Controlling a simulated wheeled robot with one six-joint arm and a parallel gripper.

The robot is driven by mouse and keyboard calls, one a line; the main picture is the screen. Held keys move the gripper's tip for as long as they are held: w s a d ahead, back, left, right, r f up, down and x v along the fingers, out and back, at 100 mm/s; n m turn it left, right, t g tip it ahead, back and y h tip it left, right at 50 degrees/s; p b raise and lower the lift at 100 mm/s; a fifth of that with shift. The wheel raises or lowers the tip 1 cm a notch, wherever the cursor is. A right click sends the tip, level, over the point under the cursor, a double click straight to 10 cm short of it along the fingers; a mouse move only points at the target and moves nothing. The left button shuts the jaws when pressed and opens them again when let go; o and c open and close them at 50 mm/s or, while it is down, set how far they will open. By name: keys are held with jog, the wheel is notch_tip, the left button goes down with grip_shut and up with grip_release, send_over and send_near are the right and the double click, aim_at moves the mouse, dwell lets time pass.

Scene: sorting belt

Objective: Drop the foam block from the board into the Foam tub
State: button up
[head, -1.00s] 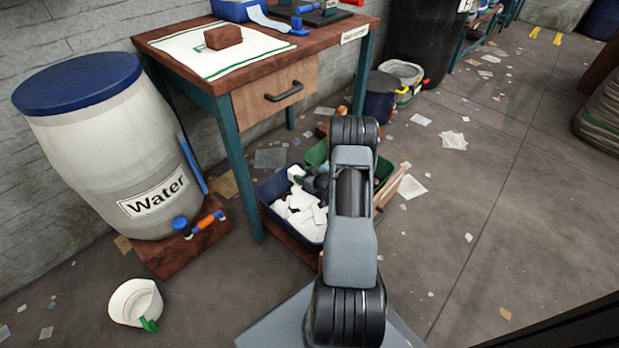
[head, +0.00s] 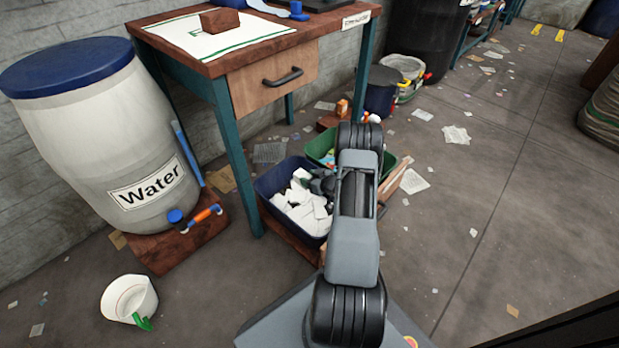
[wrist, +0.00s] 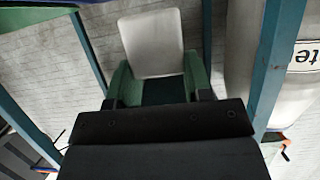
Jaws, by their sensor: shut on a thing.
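My gripper (wrist: 157,78) shows in the wrist view, with its green fingers shut on a pale, flat-faced block with rounded corners, the foam block (wrist: 151,42). In the head view my own arm hides most of the gripper and the held block. The arm reaches over two tubs on the floor beside the workbench. The blue tub (head: 267,203) holds several white pieces. The green tub (head: 320,147) behind it is partly covered by my arm. No label is readable on either tub, so I cannot tell which is the Foam tub. I cannot make out the board.
A workbench (head: 215,68) with a brown block (head: 220,21) on a white mat (head: 190,38) stands beyond the tubs. A barrel marked Water (head: 100,150) is at left, a white pot (head: 128,297) in front. Paper scraps litter the floor; the right side is open.

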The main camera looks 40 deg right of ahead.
jog(key=o, duration=0.9)
jog(key=shift+o, duration=0.2)
jog(key=shift+r, duration=0.1)
jog(key=p+v, duration=0.5)
jog(key=v, duration=0.8)
jog(key=shift+s+r, duration=0.15)
jog(key=shift+s, duration=0.15)
